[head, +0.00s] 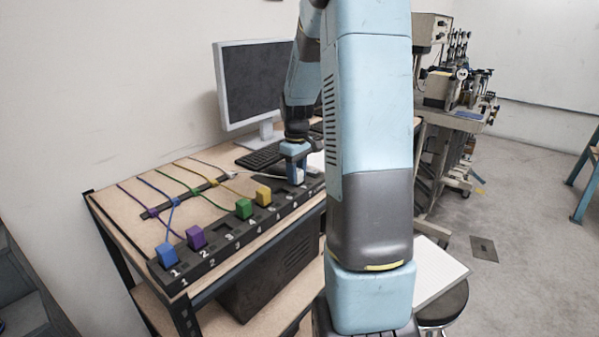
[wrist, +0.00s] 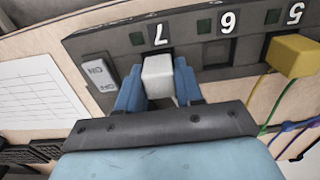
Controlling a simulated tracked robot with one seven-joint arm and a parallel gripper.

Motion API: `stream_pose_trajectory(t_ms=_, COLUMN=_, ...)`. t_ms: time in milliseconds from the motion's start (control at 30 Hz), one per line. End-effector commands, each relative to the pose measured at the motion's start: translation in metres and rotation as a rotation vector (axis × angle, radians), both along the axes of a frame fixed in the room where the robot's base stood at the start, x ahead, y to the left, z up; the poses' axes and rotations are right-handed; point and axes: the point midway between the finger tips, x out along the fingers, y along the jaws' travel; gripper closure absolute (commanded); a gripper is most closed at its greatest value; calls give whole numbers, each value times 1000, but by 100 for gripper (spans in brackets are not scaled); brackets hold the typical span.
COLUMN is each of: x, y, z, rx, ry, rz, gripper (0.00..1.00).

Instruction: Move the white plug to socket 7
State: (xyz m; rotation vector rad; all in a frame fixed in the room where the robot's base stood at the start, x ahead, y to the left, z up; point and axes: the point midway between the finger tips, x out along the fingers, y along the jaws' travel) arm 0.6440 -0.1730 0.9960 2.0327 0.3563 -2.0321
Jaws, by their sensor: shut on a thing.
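My gripper (head: 295,160) reaches down from behind my arm to the far end of the dark socket strip (head: 222,240). In the wrist view my gripper (wrist: 159,74) has its blue fingers on both sides of the white plug (wrist: 159,92) and is shut on it. The white plug also shows under the fingers in the head view (head: 297,176). In the wrist view it lines up with the label 7 and covers socket 7. I cannot tell how deep it sits. Socket 6 (wrist: 216,52) beside it is empty.
A yellow plug (wrist: 292,55) stands in socket 5. Green (head: 244,209), purple (head: 196,238) and blue (head: 167,256) plugs stand further along the strip, with coloured cables behind. A light switch block (wrist: 99,74) lies beside socket 7. A monitor (head: 262,82) and keyboard (head: 262,157) are behind.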

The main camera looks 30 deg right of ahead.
Motion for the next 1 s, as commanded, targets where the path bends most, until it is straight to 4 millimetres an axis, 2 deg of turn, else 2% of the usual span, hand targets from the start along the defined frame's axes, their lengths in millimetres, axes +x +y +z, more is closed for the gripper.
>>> stream_pose_trajectory(t_ms=33, x=0, y=0, z=0, rx=0, ry=0, rz=0, gripper=94)
stream_pose_trajectory(t_ms=67, x=0, y=0, z=0, rx=0, ry=0, rz=0, gripper=63)
stream_pose_trajectory(t_ms=367, x=0, y=0, z=0, rx=0, ry=0, rz=0, gripper=34)
stream_pose_trajectory(t_ms=533, x=0, y=0, z=0, rx=0, ry=0, rz=0, gripper=34)
stream_pose_trajectory(t_ms=767, x=0, y=0, z=0, rx=0, ry=0, rz=0, gripper=13)
stream_pose_trajectory(t_ms=1000, x=0, y=0, z=1, rx=0, ry=0, rz=0, gripper=13)
